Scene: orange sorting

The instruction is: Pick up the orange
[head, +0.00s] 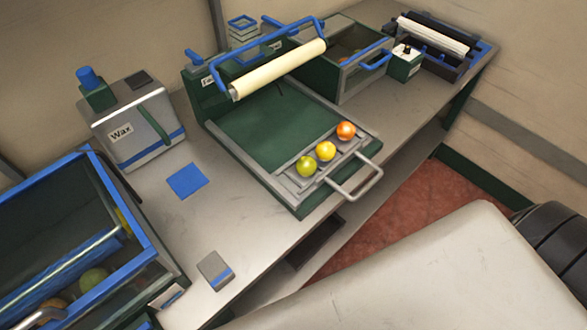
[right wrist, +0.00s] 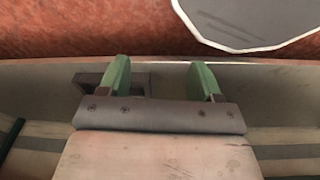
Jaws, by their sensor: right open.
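The orange (head: 346,131) sits at the far right end of a row of three fruits on a grey slotted rack (head: 334,164). The rack lies at the front of a green tray (head: 265,125) on the bench. In the right wrist view my right gripper (right wrist: 159,80) is open, its two green fingers apart with nothing between them. Neither gripper shows in the head view.
A grey handle (head: 357,187) sticks out in front of the rack. A cream roller (head: 279,69) with a blue frame stands over the tray's back. A blue-rimmed bin (head: 137,232) with fruit is at left, beside a Wax box (head: 136,130). The bench front is mostly bare.

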